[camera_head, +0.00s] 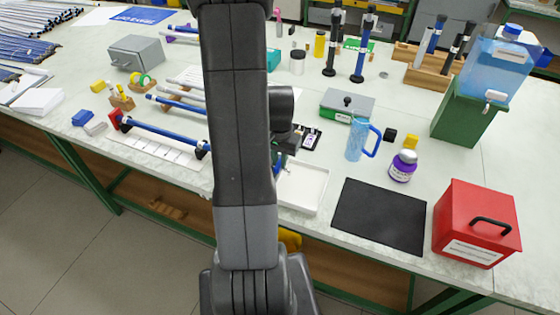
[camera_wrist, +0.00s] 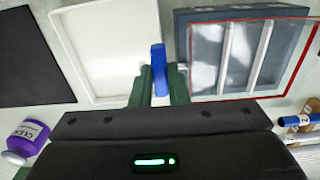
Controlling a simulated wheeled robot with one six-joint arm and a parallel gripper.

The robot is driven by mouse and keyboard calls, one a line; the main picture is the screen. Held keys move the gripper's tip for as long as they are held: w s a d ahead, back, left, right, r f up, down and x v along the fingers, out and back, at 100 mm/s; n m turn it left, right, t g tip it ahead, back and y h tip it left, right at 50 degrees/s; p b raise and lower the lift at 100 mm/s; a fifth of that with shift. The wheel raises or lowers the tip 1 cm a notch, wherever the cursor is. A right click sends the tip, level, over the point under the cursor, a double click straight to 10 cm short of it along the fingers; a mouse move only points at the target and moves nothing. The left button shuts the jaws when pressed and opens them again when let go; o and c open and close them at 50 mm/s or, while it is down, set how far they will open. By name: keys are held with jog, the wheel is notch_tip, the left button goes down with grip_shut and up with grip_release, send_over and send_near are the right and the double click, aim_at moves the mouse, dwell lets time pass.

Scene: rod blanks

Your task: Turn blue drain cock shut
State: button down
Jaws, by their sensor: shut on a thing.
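The blue drain cock (camera_wrist: 158,56) shows in the wrist view as a blue lever between my green fingertips. Its lever points up the picture, across a short grey stub (camera_wrist: 181,66) that leads right toward a dark grey, red-rimmed tank (camera_wrist: 207,45). In the head view a small piece of blue (camera_head: 277,165) shows beside my gripper (camera_head: 280,159), and my arm hides most of the tank area.
A white tray (camera_wrist: 96,90) lies left of the cock. A blue rod (camera_head: 165,133) on stands lies left of my arm.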

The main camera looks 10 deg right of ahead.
jog(key=c, duration=1.4)
grip_release()
jog(key=shift+r, duration=0.15)
notch_tip(320, 180, up, 14)
jog(key=b, duration=0.1)
jog(key=shift+f, duration=0.2)
notch_tip(320, 180, down, 14)
jog(key=shift+r+p, duration=0.1)
jog(key=shift+p, duration=0.45)
